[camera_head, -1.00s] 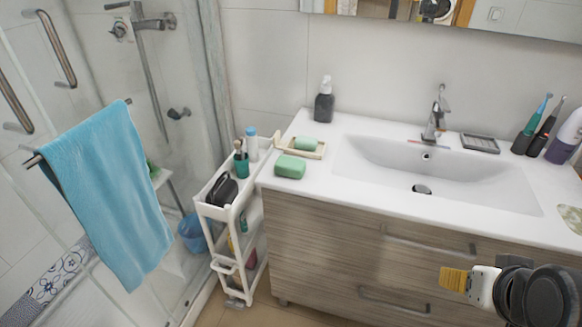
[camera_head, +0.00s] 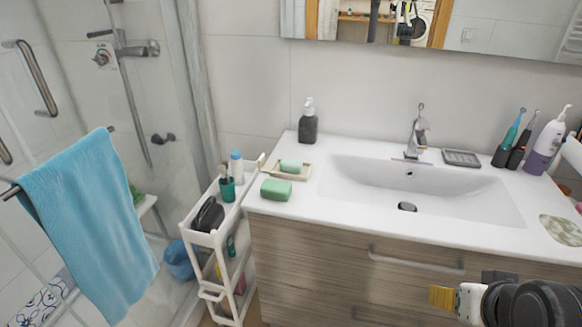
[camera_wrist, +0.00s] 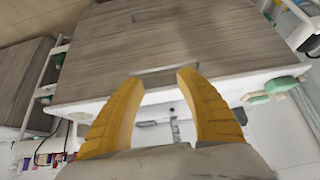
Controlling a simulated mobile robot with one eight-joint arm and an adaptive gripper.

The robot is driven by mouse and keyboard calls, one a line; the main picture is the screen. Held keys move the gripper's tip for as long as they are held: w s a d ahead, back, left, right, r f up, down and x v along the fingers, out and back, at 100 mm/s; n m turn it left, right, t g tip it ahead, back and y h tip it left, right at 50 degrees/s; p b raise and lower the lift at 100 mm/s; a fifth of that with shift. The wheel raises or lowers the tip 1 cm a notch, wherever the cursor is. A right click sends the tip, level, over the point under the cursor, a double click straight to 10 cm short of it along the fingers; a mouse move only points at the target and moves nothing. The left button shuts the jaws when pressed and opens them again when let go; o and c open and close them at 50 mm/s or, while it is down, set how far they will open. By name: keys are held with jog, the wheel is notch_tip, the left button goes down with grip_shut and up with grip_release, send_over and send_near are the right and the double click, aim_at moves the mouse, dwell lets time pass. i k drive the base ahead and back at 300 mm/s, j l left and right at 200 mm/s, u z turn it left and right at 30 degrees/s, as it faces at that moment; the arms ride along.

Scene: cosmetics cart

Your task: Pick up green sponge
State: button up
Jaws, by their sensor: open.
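The green sponge (camera_head: 276,189) is a block lying on the white countertop near its front left corner. A smaller, paler green bar (camera_head: 290,166) sits just behind it in a beige dish (camera_head: 276,172). My gripper (camera_head: 441,298) is low at the right, in front of the wooden drawers and well away from the sponge. In the wrist view the yellow fingers of my gripper (camera_wrist: 160,78) are spread and empty, facing the drawer front. The wrist view appears inverted. The green sponge (camera_wrist: 284,84) shows there at the right, outside the fingers.
The sink (camera_head: 410,190) fills the middle of the countertop. A dark pump bottle (camera_head: 308,126) stands behind the dish. A white cart (camera_head: 214,240) with bottles stands left of the cabinet. A blue towel (camera_head: 90,225) hangs farther left. Toothbrushes (camera_head: 516,140) stand at the right.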

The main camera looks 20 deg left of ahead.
aim_at(276, 190)
jog(key=i+j, duration=0.15)
jog(key=j, duration=0.2)
jog(key=i+j, duration=0.15)
jog(key=j, duration=0.15)
jog(key=i+j, duration=0.2)
jog(key=j, duration=0.15)
jog(key=i+j, duration=0.15)
jog(key=j, duration=0.15)
jog(key=u, duration=0.05)
